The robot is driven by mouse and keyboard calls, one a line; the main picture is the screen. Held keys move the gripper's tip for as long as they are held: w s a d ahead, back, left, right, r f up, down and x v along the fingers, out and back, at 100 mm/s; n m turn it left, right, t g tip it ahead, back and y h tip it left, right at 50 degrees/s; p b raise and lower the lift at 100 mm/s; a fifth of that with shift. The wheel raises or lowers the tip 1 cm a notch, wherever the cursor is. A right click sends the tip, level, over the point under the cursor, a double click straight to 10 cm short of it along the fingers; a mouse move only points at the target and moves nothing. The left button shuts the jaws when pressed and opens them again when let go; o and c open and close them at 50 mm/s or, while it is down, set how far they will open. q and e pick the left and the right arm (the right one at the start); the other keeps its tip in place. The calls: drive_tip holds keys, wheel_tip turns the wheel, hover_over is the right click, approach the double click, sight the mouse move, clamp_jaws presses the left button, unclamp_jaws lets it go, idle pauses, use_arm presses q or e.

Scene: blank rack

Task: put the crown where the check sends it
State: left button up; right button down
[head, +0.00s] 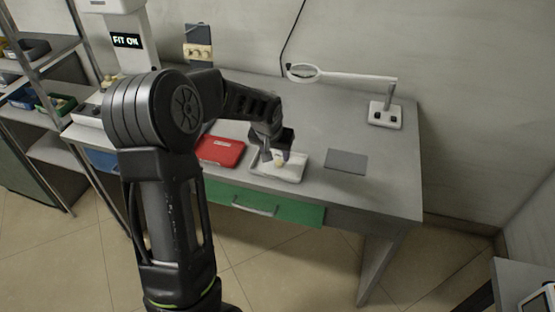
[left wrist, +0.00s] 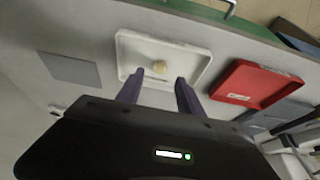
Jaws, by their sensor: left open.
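The crown (head: 279,163) is a small cream-yellow piece lying in a shallow white tray (head: 291,175) on the grey bench. In the left wrist view the crown (left wrist: 159,67) sits inside the white tray (left wrist: 124,45), just beyond my fingertips. My left gripper (left wrist: 160,82) is open and empty, above the tray with its fingers either side of the crown's line; in the head view the left gripper (head: 274,154) hides part of the tray. A display on the white device (head: 126,40) at the back left reads "FIT ON". My right gripper is not in view.
A magnifier lamp (head: 386,115) stands at the back right. A shelf rack with bins (head: 57,105) is at the left. The right of the bench is clear.

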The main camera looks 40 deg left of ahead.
use_arm(q)
drive_tip(key=v, duration=0.7)
drive_tip(key=shift+b, duration=0.4)
